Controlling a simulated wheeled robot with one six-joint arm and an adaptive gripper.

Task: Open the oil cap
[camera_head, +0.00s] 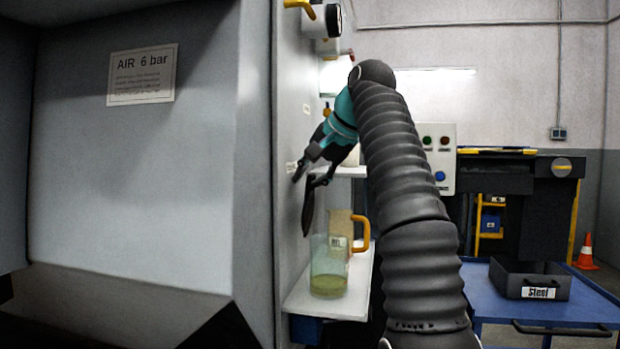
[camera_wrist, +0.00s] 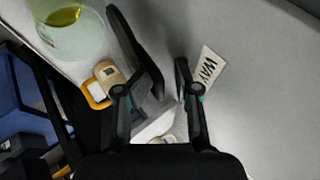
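My gripper (camera_head: 308,176) is by the side wall of the grey machine, its fingers pointing down and left. In the wrist view the two fingers (camera_wrist: 152,88) stand apart with a gap between them. A dark, thin, rounded flap (camera_head: 308,209), seen nearly edge-on, stands at the wall just below the fingers; it looks like the oil cap. In the wrist view this dark flap (camera_wrist: 134,48) is beside the left finger; I cannot tell whether they touch. A label reading "WAY" (camera_wrist: 208,70) is on the wall beside the right finger. The filler opening does not show clearly.
Below is a white shelf (camera_head: 300,300) with a clear jug (camera_head: 328,270) of yellowish oil; a tan container (camera_head: 341,226) with a yellow handle stands behind it. A smaller white shelf (camera_head: 350,172) is above. A blue table (camera_head: 480,285) carries a "Steel" bin (camera_head: 528,278) at right.

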